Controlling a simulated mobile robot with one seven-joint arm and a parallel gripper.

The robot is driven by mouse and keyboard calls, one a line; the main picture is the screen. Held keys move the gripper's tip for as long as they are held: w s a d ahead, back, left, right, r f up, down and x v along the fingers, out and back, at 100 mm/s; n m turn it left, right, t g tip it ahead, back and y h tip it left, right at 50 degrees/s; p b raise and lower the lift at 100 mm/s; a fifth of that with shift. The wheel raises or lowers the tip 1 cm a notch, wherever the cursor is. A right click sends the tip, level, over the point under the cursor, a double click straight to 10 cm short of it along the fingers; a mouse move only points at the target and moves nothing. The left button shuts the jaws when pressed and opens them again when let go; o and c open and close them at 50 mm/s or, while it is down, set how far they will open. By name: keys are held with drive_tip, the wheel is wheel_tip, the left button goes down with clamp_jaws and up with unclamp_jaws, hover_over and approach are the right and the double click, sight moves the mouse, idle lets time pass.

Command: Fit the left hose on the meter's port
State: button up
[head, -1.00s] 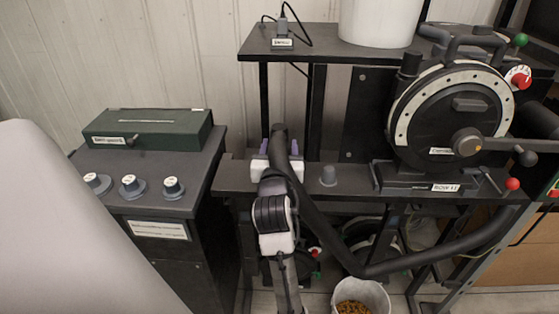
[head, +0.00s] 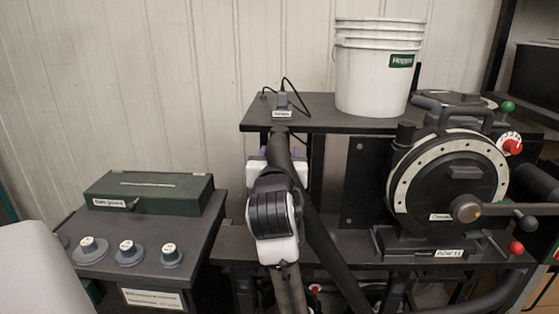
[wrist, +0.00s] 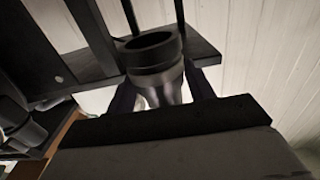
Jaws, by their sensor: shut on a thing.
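The black hose (head: 334,262) runs from my gripper down to the lower right. My gripper (head: 279,157) is shut around the hose near its upper end, partly hidden behind my wrist. In the wrist view, my gripper (wrist: 158,88) holds the hose's grey cuff, and the open black hose mouth (wrist: 153,43) sticks out beyond the fingers. The meter (head: 447,185) is a round black housing with a pale holed ring, right of my gripper. A short dark upright stub (head: 404,134), possibly the port, stands at its upper left, apart from the hose mouth.
A black upper shelf (head: 330,112) bears a white bucket (head: 372,75) and a small labelled device (head: 282,108) with cables. The lower bench (head: 345,247) carries the meter. A green box (head: 150,192) and several knobs stand on the cabinet at left.

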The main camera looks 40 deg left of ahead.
sight(279, 130)
drive_tip(key=shift+r+p, duration=2.25)
drive_tip(key=shift+r, duration=0.35)
drive_tip(key=shift+r, duration=0.1)
